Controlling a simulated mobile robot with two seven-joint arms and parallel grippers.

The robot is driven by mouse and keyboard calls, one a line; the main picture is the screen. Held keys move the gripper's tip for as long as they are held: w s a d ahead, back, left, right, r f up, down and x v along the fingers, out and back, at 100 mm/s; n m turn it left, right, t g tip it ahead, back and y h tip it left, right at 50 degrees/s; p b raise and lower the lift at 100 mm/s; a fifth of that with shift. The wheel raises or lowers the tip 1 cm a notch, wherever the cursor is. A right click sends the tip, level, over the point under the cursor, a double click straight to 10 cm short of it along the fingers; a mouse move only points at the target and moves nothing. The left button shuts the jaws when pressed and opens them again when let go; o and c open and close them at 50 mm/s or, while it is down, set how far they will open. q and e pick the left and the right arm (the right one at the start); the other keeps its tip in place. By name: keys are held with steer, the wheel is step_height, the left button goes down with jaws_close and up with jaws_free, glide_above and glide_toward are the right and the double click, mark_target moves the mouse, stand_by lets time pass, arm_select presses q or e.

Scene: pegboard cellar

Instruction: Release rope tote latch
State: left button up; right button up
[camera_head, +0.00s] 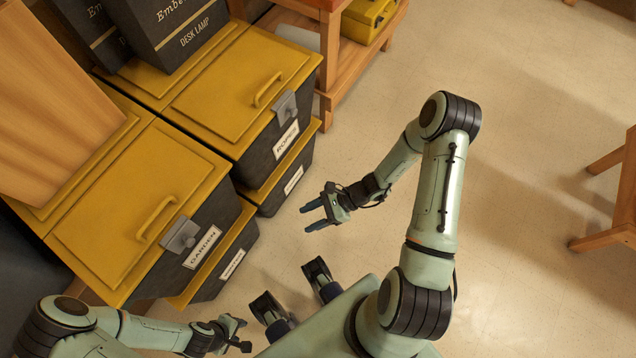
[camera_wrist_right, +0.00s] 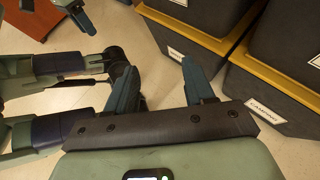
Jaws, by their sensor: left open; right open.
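The rope tote (camera_head: 262,135) is a dark box with a yellow lid (camera_head: 235,85), a handle and a label that seems to read ROPE. Its grey latch (camera_head: 286,106) sits at the front lid edge and looks down against the front. My right gripper (camera_head: 312,214) is open and empty, in front of and below the totes, apart from the latch. Its spread fingers also show in the right wrist view (camera_wrist_right: 160,85). My left gripper (camera_head: 243,335) is open and empty at the bottom, below the GARDEN tote.
The GARDEN tote (camera_head: 190,262), with its own grey latch (camera_head: 180,235), stands to the left. Lower totes sit beneath both. Dark desk lamp boxes (camera_head: 180,30) stand on the lids behind. A wooden shelf (camera_head: 332,60) is at the top. Floor at right is mostly clear.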

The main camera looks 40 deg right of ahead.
steer(key=s+a+f+n+g+h+p, duration=0.1)
steer(key=s+a+f+n+g, duration=0.1)
steer(key=s+n+g, duration=0.2)
steer(key=shift+s+a+p, duration=0.3)
steer(key=shift+s+a, duration=0.05)
steer(key=shift+s, duration=1.05)
